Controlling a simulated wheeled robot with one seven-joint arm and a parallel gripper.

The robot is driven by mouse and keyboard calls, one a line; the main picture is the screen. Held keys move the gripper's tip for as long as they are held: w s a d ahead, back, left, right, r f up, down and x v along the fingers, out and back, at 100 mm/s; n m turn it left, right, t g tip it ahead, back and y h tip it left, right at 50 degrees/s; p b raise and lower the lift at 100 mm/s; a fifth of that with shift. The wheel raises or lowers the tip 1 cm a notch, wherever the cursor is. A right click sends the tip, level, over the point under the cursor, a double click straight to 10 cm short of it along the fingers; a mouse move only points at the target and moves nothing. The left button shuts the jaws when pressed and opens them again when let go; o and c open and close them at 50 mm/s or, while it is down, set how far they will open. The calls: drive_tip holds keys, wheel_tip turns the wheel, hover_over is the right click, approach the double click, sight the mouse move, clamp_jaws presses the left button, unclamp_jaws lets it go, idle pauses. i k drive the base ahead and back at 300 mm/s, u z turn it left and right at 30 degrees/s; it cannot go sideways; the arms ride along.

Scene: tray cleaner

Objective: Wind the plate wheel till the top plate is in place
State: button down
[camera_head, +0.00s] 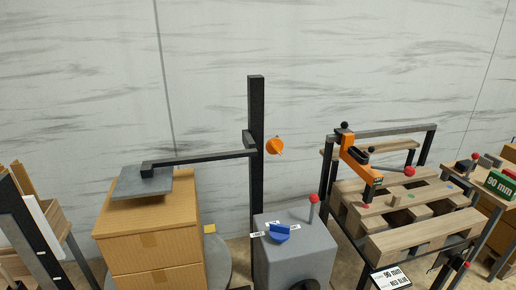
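The grey square top plate (130,184) hangs from the end of a black horizontal arm (205,156) on a black upright mast (256,180). It is over the upper of two stacked cardboard boxes (180,218) at the left. I cannot tell whether it touches the box. An orange knob or wheel (274,146) with a small pale pointer sits on the mast's right side, near the arm's height. A dark round part (311,285) shows at the bottom edge, cut off. I cannot tell which is the plate wheel. My gripper is not in view.
A grey cabinet (305,248) before the mast carries a blue knob (279,232) and a red-topped lever (314,200). A grey turntable (218,255) lies under the boxes. At right, a wooden pallet (415,235) rests on a black frame with an orange tool (358,160).

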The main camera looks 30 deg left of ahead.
sight(274, 146)
drive_tip(key=u, duration=0.75)
drive_tip(key=i, duration=0.7)
drive_tip(key=u, duration=0.75)
drive_tip(key=i, duration=0.5)
